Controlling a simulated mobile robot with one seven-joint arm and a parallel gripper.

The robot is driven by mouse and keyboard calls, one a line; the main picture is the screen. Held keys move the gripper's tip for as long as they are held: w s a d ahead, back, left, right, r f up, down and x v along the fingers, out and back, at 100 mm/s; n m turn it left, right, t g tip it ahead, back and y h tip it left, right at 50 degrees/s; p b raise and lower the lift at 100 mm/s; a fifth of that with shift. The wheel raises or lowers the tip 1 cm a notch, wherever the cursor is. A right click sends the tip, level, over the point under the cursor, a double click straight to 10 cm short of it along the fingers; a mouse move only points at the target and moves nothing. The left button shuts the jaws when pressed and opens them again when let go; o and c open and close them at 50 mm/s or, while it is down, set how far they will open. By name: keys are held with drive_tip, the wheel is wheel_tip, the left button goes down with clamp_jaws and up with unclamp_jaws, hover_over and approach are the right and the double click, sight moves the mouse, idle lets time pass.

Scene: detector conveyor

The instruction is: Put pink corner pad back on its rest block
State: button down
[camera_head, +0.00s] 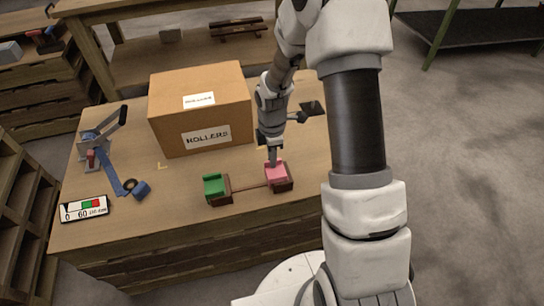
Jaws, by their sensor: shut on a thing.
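The pink corner pad (276,172) is at the front right of the table, at the right-hand brown rest block (284,186). My gripper (272,161) points down from above and is shut on the pad. Its fingers hide part of the pad's back. The pad appears to be on or just above the block; I cannot tell whether it touches. A green corner pad (213,186) sits on the left-hand brown rest block (220,200). A thin reddish bar joins the two blocks.
A large cardboard box (200,108) labelled "ROLLERS" stands behind the pads. A blue-and-grey clamp-like tool (118,165) and a white gauge card (84,208) lie at the left. The wooden table (170,215) is bare around the blocks.

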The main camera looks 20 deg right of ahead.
drive_tip(key=shift+f, duration=0.25)
drive_tip(key=c, duration=0.8)
unclamp_jaws()
drive_tip(key=shift+c, duration=0.2)
wheel_tip(320, 180, up, 18)
drive_tip(key=p, duration=0.5)
drive_tip(key=shift+f+p, duration=0.25)
drive_tip(key=shift+p, duration=0.1)
